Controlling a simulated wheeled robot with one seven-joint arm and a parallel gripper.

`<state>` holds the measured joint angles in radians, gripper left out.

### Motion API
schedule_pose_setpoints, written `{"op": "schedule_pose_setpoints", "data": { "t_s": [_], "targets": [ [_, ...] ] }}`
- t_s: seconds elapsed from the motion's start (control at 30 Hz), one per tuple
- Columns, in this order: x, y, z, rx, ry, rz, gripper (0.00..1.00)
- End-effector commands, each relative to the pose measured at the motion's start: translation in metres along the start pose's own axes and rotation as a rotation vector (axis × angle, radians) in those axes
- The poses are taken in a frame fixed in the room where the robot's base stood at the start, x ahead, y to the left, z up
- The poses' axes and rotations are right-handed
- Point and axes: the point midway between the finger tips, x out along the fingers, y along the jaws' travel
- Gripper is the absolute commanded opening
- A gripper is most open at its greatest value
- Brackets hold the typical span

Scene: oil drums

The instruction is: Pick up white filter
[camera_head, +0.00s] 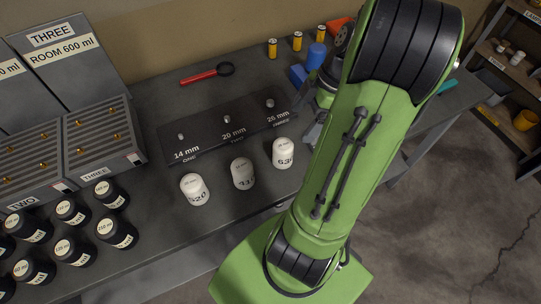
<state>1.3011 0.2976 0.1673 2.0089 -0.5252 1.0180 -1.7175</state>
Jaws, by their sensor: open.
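Three white cylinders with dark printed numbers stand on the dark workbench (150,215): the left one (194,190) reads about "520", the middle one (243,174) about "43", and the right one (283,153) about "53". Which of them is the white filter I cannot tell. My gripper (313,130) shows only partly, beside my green arm, behind and to the right of the right cylinder. It is open, apart from the cylinders; nothing shows between its fingers, though the arm hides much of it.
A black block (225,122) with pegs marked 14, 20 and 26 mm stands behind the cylinders. Several black jars (118,231) and grey racks (104,135) fill the left.

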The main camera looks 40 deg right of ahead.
Motion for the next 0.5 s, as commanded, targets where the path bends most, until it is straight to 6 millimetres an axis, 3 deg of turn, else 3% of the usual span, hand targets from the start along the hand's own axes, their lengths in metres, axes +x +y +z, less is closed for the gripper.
{"op": "schedule_pose_setpoints", "data": {
  "t_s": [0.3,0.5],
  "targets": [
    [0.081,-0.001,0.000,0.000,0.002,-0.006,0.93],
    [0.105,-0.001,0.000,0.001,-0.001,-0.004,0.93]
  ]
}}
